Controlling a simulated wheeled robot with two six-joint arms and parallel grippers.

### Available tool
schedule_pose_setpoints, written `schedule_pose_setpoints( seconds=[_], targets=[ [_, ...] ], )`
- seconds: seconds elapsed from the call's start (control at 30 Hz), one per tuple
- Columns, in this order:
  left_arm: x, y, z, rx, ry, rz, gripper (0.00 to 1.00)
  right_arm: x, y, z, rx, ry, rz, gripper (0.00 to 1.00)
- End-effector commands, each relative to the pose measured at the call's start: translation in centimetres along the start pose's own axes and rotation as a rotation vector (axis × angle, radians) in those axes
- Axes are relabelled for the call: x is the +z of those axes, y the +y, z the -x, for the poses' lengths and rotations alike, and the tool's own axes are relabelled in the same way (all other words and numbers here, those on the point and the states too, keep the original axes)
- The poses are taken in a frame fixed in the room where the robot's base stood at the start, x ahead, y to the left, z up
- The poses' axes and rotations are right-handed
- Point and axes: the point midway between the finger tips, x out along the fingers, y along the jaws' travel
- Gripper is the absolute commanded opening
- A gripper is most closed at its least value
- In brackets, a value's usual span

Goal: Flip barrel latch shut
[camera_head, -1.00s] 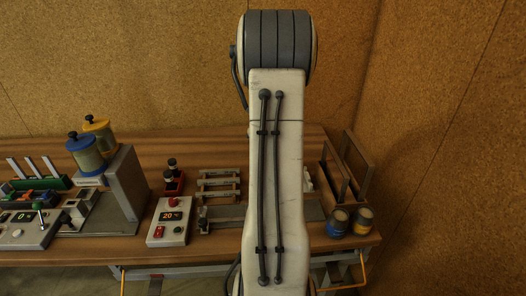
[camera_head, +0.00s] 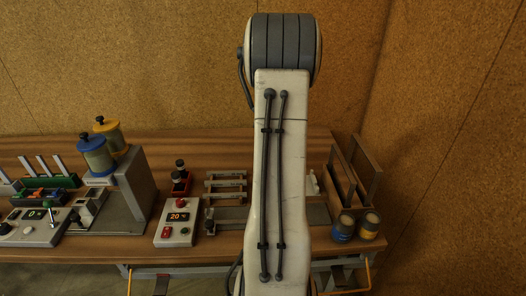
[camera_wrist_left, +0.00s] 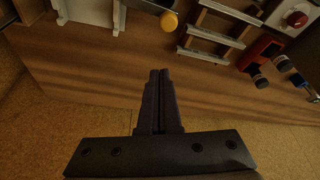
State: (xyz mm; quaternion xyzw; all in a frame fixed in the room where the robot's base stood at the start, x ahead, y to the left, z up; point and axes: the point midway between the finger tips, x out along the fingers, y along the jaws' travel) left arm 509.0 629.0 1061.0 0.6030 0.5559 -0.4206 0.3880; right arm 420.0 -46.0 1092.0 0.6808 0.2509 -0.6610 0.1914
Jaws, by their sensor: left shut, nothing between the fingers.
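My left gripper (camera_wrist_left: 160,102) shows in the left wrist view with its two dark fingers together and nothing between them. It is over the wooden bench, its fingertips pointing toward a yellow round knob (camera_wrist_left: 168,21) on the end of a dark bar (camera_wrist_left: 146,6) at the top edge. The knob and bar may be the barrel latch; I cannot tell its state, as the frame edge cuts it off. In the head view my own arm hides this part of the bench and the gripper. My right gripper is in no view.
A slatted metal rack (camera_head: 226,183) and a control box (camera_head: 172,226) reading 20 stand left of my arm. A red holder (camera_head: 180,185) is behind the box. Two cans (camera_head: 342,228) and upright frames (camera_head: 345,175) stand at right. Bare bench (camera_wrist_left: 95,75) lies around the fingers.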

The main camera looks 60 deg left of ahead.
Motion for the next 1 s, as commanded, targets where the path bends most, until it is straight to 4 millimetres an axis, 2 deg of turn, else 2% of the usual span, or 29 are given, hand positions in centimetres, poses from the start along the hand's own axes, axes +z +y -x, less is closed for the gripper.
schedule_pose_setpoints(
  seconds=[0.2, 0.4, 0.6, 1.0],
  targets=[
    [0.1, 0.1, 4.2, 0.002, 0.004, 0.0, 0.0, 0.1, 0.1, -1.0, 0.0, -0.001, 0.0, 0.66],
    [0.1, 0.1, 6.9, 0.002, 0.001, 0.0, 0.0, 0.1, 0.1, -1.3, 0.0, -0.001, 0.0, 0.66],
    [0.1, 0.1, 7.8, 0.0, -0.001, 0.0, 0.0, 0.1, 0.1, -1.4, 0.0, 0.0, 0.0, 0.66],
    [0.1, 0.1, 7.7, 0.0, -0.001, 0.0, 0.0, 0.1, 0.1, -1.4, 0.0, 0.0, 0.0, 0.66]
  ],
)
